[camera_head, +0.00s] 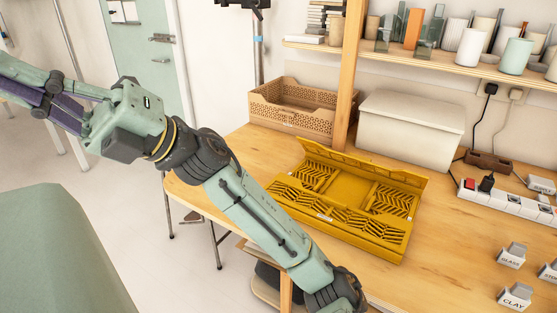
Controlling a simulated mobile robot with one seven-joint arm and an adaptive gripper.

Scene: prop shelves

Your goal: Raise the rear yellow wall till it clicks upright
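A yellow folding crate (322,218) lies mostly collapsed on the wooden table, with slatted herringbone panels folded down flat. Its rear yellow wall (366,164) stands up along the far side, facing the white bin. I cannot tell whether it is fully upright or leaning. My arm crosses the picture from the upper left to the bottom edge, in front of the crate's left front side. My gripper is outside the picture, so its place relative to the wall is hidden.
A tan perforated crate (290,121) and a lidded white bin (412,128) stand behind, beside a wooden shelf post (348,75). A power strip (506,203) with plugs and small labelled blocks (513,255) is at right. Bare tabletop lies right of the yellow crate.

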